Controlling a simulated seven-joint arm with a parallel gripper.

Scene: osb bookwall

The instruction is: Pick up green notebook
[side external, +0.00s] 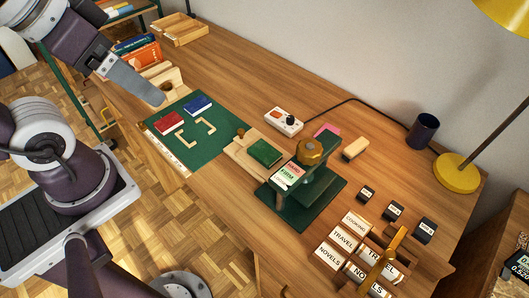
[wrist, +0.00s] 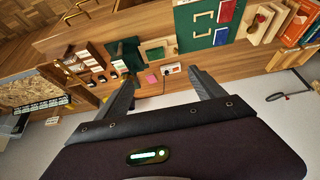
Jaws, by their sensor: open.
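The green notebook (side external: 264,153) lies flat on a pale wooden board (side external: 243,147), left of a dark green press (side external: 300,190). In the wrist view the notebook (wrist: 155,53) looks small and far off, beyond my fingertips. My gripper (side external: 150,92) is high at the upper left in the side view, well apart from the notebook. In the wrist view the two grey fingers of my gripper (wrist: 165,77) are spread with nothing between them.
A green mat (side external: 208,145) holds a red book (side external: 169,124), a blue book (side external: 198,105) and brass corner pieces. A white control box (side external: 284,121), dark cup (side external: 423,131), yellow lamp base (side external: 457,173) and label blocks (side external: 343,238) stand on the desk. Bare desk lies behind the mat.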

